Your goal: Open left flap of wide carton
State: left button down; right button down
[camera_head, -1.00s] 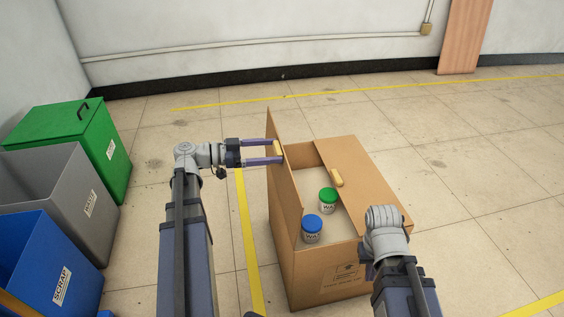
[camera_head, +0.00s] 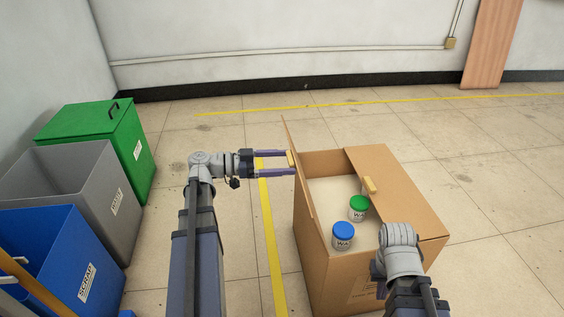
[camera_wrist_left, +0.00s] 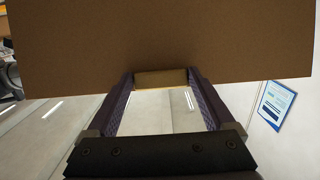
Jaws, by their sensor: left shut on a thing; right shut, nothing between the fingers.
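The wide carton (camera_head: 318,285) is an open-topped brown box at right of centre. Its left flap (camera_head: 302,183) stands steeply raised along the left side, and it fills the top of the left wrist view (camera_wrist_left: 160,45). A small tan tab (camera_head: 291,160) sits on this flap. My left gripper (camera_head: 291,162) reaches in from the left and is shut on the tab, which lies between its fingertips in the left wrist view (camera_wrist_left: 161,78). The right flap (camera_head: 400,190) covers the right part of the opening and has a tan tab (camera_head: 369,185). My right gripper's fingers are hidden behind my right wrist.
A blue-lidded jar (camera_head: 343,237) and a green-lidded jar (camera_head: 357,208) stand inside the carton. A blue bin (camera_head: 60,260), a grey bin (camera_head: 85,185) and a green bin (camera_head: 95,135) stand at left. The floor behind the carton is clear.

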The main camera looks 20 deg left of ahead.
pick_arm(q)
jog(key=shift+s+d+f, duration=0.1)
jog(key=shift+f, duration=0.15)
grip_release()
jog(key=v, duration=0.7)
jog(key=shift+a+p, duration=0.35)
jog(key=shift+s, duration=0.15)
